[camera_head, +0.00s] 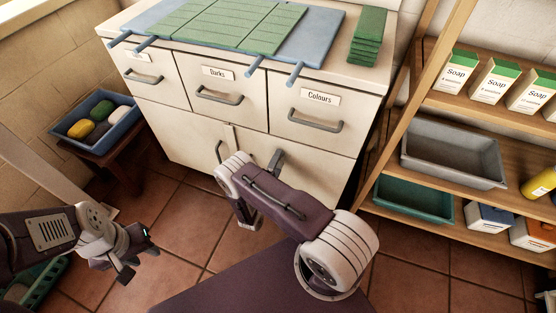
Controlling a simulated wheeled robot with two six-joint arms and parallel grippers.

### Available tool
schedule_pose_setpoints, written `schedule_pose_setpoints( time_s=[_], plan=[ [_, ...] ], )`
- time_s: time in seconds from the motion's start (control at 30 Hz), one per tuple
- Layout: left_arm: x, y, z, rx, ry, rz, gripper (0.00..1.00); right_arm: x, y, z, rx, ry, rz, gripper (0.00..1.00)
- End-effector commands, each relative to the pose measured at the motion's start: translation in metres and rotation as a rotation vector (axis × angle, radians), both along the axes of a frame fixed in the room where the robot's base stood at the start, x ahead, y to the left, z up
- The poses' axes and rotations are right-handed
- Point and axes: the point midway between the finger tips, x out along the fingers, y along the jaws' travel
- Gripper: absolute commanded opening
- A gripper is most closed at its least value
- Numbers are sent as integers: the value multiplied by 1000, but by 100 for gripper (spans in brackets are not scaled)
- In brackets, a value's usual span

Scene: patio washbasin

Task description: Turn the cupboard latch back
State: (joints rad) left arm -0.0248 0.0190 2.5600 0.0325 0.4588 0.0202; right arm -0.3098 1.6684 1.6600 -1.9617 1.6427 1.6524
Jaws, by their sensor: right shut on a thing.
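The white cupboard (183,128) stands below a row of labelled drawers, with a seam between its two doors and a grey handle (218,152) on the left door. My right arm reaches up from the bottom and covers most of the right door's lower part. My left gripper (138,256) is open and empty above the floor at lower left, well away from the cupboard.
A blue mat with green slats (222,22) and a green stack (369,36) lie on the cupboard top. A blue tray (72,133) holds coloured lumps on a stool at left. Shelves at right hold soap boxes (497,80) and a grey basin (452,154). Tiled floor is clear between.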

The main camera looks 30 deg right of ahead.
Motion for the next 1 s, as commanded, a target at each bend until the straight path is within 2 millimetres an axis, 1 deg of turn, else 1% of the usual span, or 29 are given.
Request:
schedule_pose_setpoints(
  time_s=[0.3,0.8,0.83,0.9,1.0],
  plan=[
    [0,0,6,0,0,0,36,0,0,0,61,-70,1,14],
    [0,0,6,0,0,0,36,0,0,0,72,-82,1,14],
    [0,0,6,0,0,0,36,0,0,0,72,-82,1,60],
    [0,0,6,0,0,0,36,0,0,0,72,-82,1,76],
    [0,0,6,0,0,0,36,0,0,0,71,-81,0,76]
  ],
)
